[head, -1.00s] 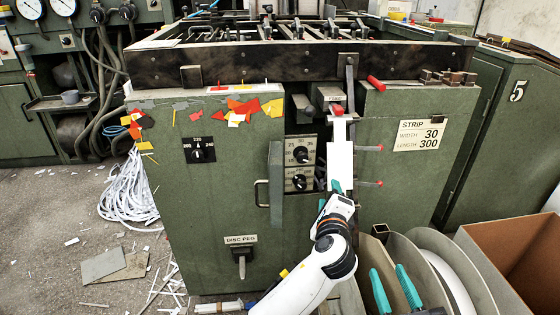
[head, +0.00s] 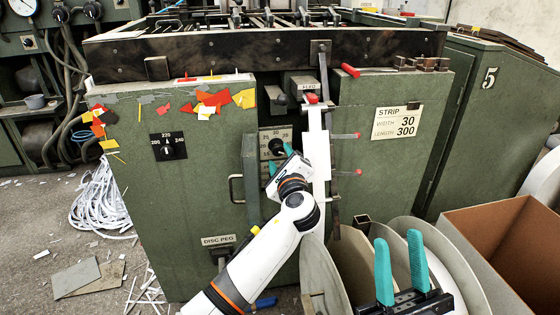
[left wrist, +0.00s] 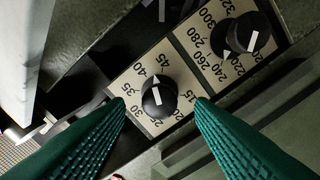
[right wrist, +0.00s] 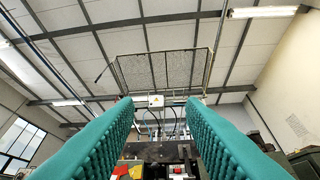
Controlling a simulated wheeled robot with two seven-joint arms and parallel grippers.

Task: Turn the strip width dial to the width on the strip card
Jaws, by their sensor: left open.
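The strip card (head: 397,121) on the green machine's front reads width 30, length 300. The width dial is a black knob (left wrist: 159,98) on a pale plate numbered 15 to 45; it also shows in the head view (head: 277,146). My left gripper (head: 280,158) is open in front of the dial. In the left wrist view its green fingertips (left wrist: 160,106) lie either side of the knob, apparently not touching it. My right gripper (head: 400,268) is open and empty, low at the right.
A second knob (left wrist: 240,36), numbered up to 320, sits beside the width dial. A white upright strip (head: 316,145) and red-tipped levers (head: 346,135) stand just right of my left gripper. A cardboard box (head: 500,240) stands lower right.

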